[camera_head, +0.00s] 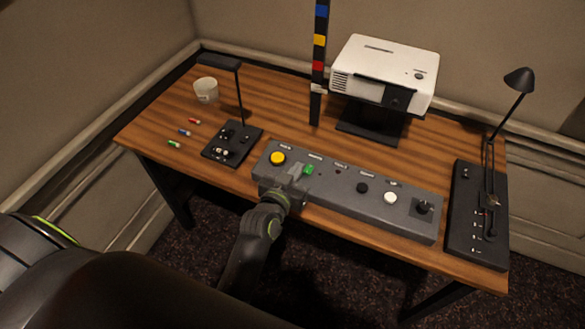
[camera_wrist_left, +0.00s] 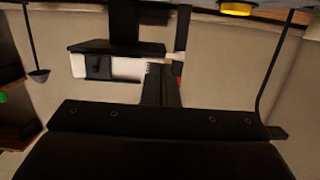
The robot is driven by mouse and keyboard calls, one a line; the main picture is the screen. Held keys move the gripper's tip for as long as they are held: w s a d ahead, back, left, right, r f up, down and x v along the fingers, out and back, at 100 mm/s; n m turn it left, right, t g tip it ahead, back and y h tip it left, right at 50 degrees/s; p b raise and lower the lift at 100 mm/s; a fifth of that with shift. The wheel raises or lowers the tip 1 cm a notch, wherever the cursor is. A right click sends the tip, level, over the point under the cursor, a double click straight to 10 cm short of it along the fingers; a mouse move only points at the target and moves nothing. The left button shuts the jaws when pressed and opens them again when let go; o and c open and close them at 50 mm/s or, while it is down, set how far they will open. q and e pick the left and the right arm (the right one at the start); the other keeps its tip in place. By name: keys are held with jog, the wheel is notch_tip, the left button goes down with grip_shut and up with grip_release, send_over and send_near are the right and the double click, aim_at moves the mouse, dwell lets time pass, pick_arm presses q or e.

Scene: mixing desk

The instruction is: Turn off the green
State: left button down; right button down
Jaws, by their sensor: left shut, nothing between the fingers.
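A long grey control panel (camera_head: 345,200) lies along the front of the wooden desk. On it is a small green switch (camera_head: 308,169), right of a round yellow button (camera_head: 278,158). My left gripper (camera_head: 291,178) is shut and empty over the panel's left part, just left of and in front of the green switch. I cannot tell whether it touches the switch. Its jaws fill the lower part of the left wrist view (camera_wrist_left: 160,115), with the yellow button (camera_wrist_left: 237,9) at the top edge. My right gripper is not in view.
A white projector (camera_head: 385,70) stands at the back, beside a dark post with coloured blocks (camera_head: 319,60). Lamps on black bases stand left (camera_head: 232,143) and right (camera_head: 478,215). A white cup (camera_head: 206,90) and small coloured pieces (camera_head: 184,132) lie at the left.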

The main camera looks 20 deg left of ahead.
pick_arm(q)
jog(key=shift+s+r, duration=0.25)
jog(key=shift+s, duration=0.35)
jog(key=shift+s+r, duration=0.2)
jog(key=shift+s, duration=0.35)
jog(key=s+a+f+g+y, duration=0.1)
jog(key=s+a+g, duration=0.3)
jog(key=s, duration=0.5)
jog(key=s+a+f+n+g+y, duration=0.1)
jog(key=s+a+g, duration=0.3)
jog(key=s, duration=0.5)
jog(key=s+a+f+g, duration=0.1)
jog(key=s+a+g, duration=0.3)
jog(key=s, duration=0.5)
notch_tip(320, 180, down, 26)
jog(key=a+g, duration=0.1)
jog(key=a, duration=0.1)
jog(key=s+d+f+g, duration=0.1)
jog(key=s+f, duration=1.3)
jog(key=s, duration=0.1)
jog(key=shift+d+f+g, duration=0.3)
jog(key=shift+f, duration=0.1)
